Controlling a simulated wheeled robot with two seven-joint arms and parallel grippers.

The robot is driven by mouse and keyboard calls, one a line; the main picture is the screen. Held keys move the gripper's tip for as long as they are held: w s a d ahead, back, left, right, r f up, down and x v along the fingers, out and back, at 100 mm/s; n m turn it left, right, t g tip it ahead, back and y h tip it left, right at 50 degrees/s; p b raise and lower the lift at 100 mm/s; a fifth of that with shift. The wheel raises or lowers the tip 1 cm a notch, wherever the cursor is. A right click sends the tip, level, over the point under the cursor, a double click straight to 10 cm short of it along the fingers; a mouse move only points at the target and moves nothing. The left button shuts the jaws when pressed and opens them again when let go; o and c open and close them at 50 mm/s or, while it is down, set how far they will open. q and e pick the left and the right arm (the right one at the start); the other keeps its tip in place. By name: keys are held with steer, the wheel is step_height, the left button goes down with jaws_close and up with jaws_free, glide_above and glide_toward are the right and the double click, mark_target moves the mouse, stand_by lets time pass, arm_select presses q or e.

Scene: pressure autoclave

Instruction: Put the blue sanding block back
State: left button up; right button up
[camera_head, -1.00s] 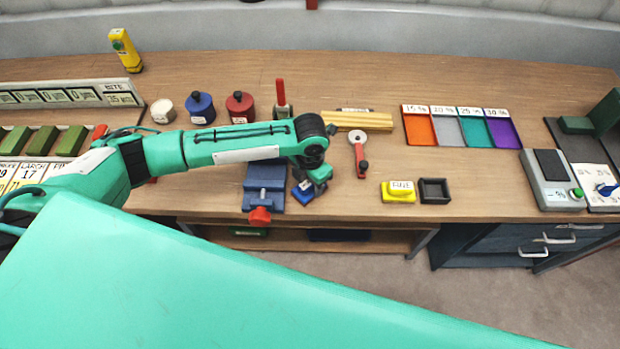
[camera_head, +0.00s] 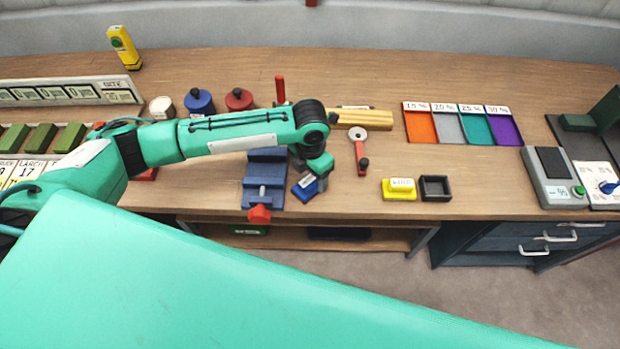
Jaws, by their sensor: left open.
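The blue sanding block (camera_head: 304,188), with a white label on top, is on the bench just right of the blue vise (camera_head: 263,187). My left gripper (camera_head: 318,172) points down at the block's upper right side; it is open. The gripper's body partly covers the block, so I cannot tell whether the fingers touch it. An empty black square tray (camera_head: 436,189) sits to the right, beside a yellow labelled block (camera_head: 399,189). My right gripper is not in view.
A round-headed tool with a red handle (camera_head: 360,155) lies between my gripper and the yellow block. Yellow strips (camera_head: 362,118) lie behind it. The vise's red knob (camera_head: 259,214) juts over the front edge. The bench is clear between the black tray and the grey meter (camera_head: 553,178).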

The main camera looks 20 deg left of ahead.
mark_target(310, 178)
arm_select(q)
step_height(310, 178, up, 9)
steer(key=b, duration=0.2)
stand_by(0.6)
